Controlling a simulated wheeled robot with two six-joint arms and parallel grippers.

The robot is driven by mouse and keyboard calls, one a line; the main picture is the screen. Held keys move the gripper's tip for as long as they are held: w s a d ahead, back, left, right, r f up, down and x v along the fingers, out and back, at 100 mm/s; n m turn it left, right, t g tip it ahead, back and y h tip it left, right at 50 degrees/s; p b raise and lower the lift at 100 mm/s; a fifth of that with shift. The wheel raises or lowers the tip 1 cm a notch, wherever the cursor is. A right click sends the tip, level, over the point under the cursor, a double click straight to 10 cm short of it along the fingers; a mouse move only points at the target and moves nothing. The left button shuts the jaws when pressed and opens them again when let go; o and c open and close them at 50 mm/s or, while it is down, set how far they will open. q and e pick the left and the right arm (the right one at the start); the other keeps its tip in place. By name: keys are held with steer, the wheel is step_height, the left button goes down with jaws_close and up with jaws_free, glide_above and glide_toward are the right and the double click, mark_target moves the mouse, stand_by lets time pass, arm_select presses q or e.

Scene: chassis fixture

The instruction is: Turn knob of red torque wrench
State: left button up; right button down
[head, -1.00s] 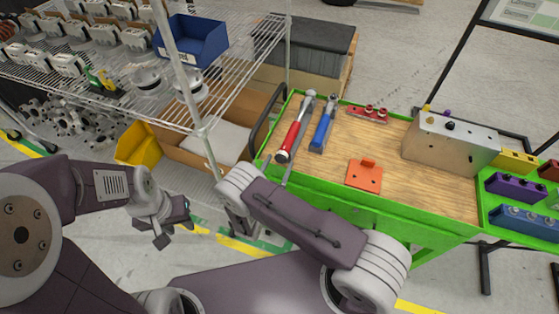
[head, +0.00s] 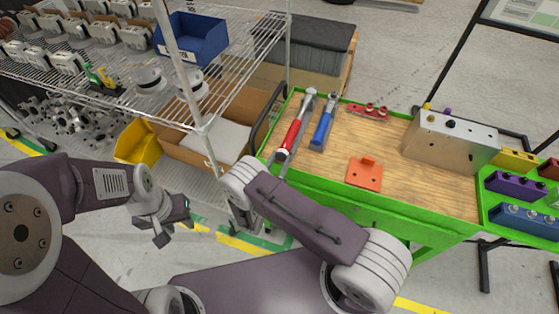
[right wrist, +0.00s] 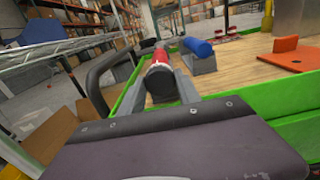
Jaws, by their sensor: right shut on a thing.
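The red torque wrench (head: 293,132) lies along the left end of the wooden cart top, its handle end toward me. In the right wrist view its red handle (right wrist: 157,66) ends in a dark round knob (right wrist: 162,84). My right gripper (right wrist: 160,88) is shut on this knob end, one grey finger on each side. In the head view my right gripper (head: 282,164) is partly hidden behind my own forearm. My left gripper (head: 177,224) hangs open and empty over the floor, left of the cart and well away from the wrench.
A blue-handled tool (head: 322,128) lies just right of the wrench. An orange bracket (head: 364,174), a red part (head: 370,110) and a metal box (head: 451,145) are farther right. The cart's green rim (head: 340,188) runs along the front. A wire shelf (head: 130,95) stands left.

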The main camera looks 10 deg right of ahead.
steer(key=n+b, duration=0.1)
steer(key=n, duration=0.3)
steer(key=n+b, duration=0.1)
steer(key=n, duration=0.3)
steer(key=shift+n, duration=0.4)
stand_by(0.5)
steer(key=c, duration=0.9)
jaws_free()
steer(key=shift+o, duration=0.2)
